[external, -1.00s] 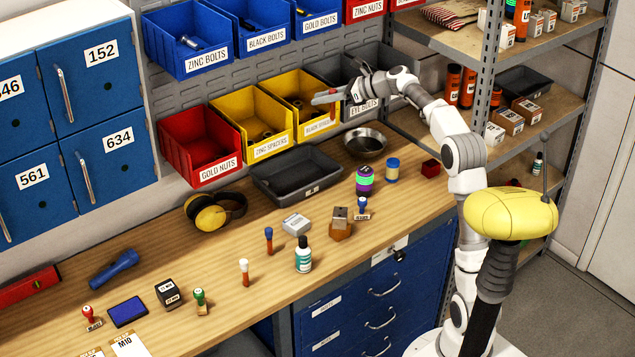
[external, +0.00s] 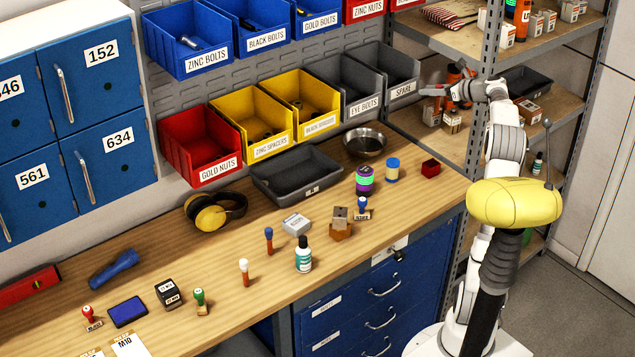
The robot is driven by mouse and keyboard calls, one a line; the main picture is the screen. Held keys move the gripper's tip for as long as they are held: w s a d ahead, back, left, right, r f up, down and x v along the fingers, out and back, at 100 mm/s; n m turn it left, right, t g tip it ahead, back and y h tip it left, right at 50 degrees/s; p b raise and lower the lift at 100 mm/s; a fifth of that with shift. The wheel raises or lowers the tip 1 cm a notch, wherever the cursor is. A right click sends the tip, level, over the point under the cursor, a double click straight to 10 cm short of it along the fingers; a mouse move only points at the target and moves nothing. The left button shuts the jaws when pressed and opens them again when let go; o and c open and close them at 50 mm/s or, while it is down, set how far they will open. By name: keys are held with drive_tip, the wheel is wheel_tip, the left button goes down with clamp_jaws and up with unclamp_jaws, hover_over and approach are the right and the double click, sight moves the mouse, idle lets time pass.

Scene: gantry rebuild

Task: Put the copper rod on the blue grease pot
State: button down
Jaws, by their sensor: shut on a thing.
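The blue grease pot (external: 392,170) is likely the small upright cylinder with blue bands and a pale label at the back right of the bench. My gripper (external: 432,92) is up and to the right of it, in front of the shelf rack and well above the bench. It is shut on a thin reddish rod, which I take to be the copper rod. The rod is small here and hard to separate from the orange bottles behind it. The pot's top is bare.
A metal bowl (external: 365,142) sits behind. The shelf rack (external: 486,80) is close to my arm. Grey bins (external: 385,75) hang above the bench.

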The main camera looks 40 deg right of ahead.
wheel_tip(320, 180, down, 8)
drive_tip(key=w+a+f+b, duration=0.2)
drive_tip(key=w+a+f, duration=0.4)
drive_tip(key=w+f, duration=0.3)
drive_tip(key=shift+w+a+f, duration=0.3)
drive_tip(key=shift+w+f, duration=0.1)
drive_tip(key=shift+f, duration=0.95)
drive_tip(key=shift+f, duration=0.2)
drive_tip(key=c, duration=0.7)
unclamp_jaws()
drive_tip(key=v, duration=1.2)
drive_tip(key=shift+r, duration=0.1)
